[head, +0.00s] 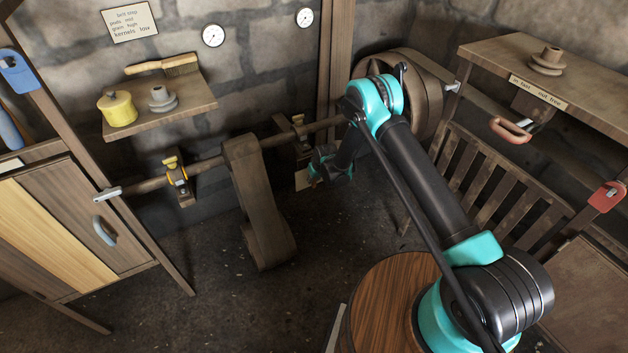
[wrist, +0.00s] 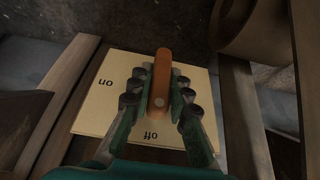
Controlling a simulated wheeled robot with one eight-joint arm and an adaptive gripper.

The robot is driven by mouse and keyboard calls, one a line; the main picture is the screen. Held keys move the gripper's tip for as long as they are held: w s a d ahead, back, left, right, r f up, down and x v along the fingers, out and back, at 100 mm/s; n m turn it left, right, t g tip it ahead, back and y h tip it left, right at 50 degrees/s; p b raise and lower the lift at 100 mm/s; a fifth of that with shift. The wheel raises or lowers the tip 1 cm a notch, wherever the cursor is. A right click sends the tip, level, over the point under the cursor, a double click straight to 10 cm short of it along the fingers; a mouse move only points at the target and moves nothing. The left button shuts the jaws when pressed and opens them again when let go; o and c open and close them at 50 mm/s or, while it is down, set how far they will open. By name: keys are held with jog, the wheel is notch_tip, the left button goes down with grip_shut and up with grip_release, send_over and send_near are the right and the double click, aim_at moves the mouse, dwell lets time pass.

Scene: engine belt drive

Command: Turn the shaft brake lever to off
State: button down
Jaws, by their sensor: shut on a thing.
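The shaft brake lever (wrist: 161,82) is an orange-brown bar in the middle of the wrist view. It stands over a cream plate (wrist: 92,118) with "on" at the left and "off" just below the bar's lower end. The bar lies nearly along the picture's vertical, its lower end toward "off". My gripper (wrist: 160,88) has a finger on each side of the bar and is shut on it. In the head view my gripper (head: 318,166) is low by the wall, under the shaft, and the lever is hidden there.
The line shaft (head: 215,162) runs along the wall above my gripper. A big wheel (head: 428,95) stands to the right, beside a slatted wooden rack (head: 500,185). The floor in front is clear.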

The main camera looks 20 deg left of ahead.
jog(key=c, duration=1.4)
grip_release()
jog(key=shift+c, duration=0.2)
jog(key=v, duration=1.2)
